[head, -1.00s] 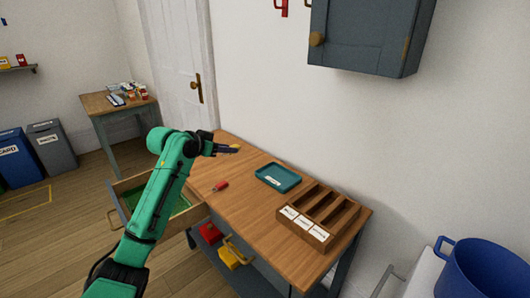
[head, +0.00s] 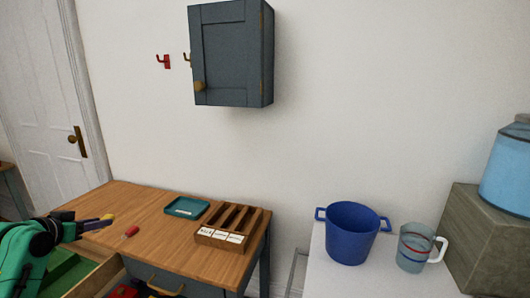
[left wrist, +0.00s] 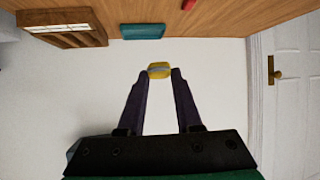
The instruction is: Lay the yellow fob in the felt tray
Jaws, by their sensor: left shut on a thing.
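The yellow fob (head: 107,217) is held in the fingertips of my left gripper (head: 90,223), above the left part of the wooden worktop. In the left wrist view the fob (left wrist: 159,70) sits between the two dark fingertips of the left gripper (left wrist: 159,78). The teal tray (head: 190,203) with a white label lies on the worktop, to the right of the gripper and apart from it. The tray also shows at the top of the left wrist view (left wrist: 142,31). Its label is too small to read. My right gripper is out of view.
A wooden compartment rack (head: 255,225) with white labels stands right of the tray. A red item (head: 131,231) lies near the gripper. A green-lined drawer (head: 92,283) is open at lower left. A wall cabinet (head: 225,55) hangs above. A blue pot (head: 350,240) stands at right.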

